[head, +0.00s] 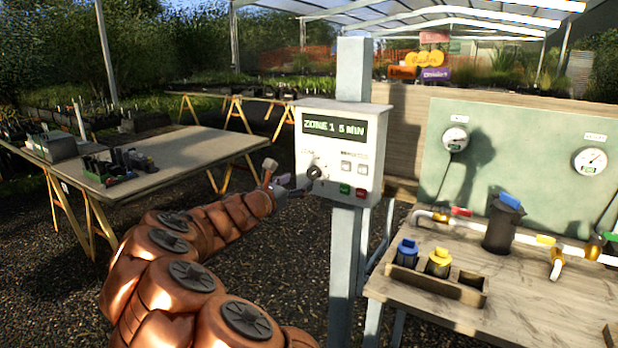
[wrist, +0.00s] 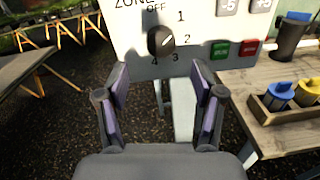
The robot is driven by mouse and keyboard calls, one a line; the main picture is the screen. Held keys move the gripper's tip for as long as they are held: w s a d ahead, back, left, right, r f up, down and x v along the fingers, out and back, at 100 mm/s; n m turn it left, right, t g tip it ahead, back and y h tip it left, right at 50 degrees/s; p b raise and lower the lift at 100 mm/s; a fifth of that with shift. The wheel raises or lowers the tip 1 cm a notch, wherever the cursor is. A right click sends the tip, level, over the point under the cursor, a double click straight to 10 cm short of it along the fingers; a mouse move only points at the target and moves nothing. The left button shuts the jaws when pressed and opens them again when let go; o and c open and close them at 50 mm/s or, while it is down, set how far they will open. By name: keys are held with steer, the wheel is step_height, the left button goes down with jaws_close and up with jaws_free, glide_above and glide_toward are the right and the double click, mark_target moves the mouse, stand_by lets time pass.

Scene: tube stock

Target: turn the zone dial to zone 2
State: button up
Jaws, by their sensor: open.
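The zone dial (wrist: 160,41) is a round black knob on a white control box (head: 343,150). Labels OFF, 1, 2, 3 and 4 surround it in the wrist view, and its pale mark points up and right, toward 1. In the head view the dial (head: 314,173) sits at the box's lower left. The box's display (head: 332,127) reads ZONE 1 5 MIN. My gripper (wrist: 160,72) is open and empty, its fingers spread to either side below the dial in the wrist view. In the head view my gripper (head: 291,187) is close to the box, left of the dial. Contact cannot be told.
Green (wrist: 219,49) and red (wrist: 249,48) buttons lie right of the dial. A grey post (head: 345,255) carries the box. A wooden bench (head: 520,310) with pipes and blue and yellow-topped parts stands right. A table (head: 185,150) stands left. Gravel lies between.

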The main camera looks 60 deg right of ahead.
mark_target(311, 175)
steer(key=shift+d+p, duration=0.5)
steer(key=shift+d, duration=2.75)
steer(key=shift+c, duration=0.2)
steer(key=c, duration=1.1)
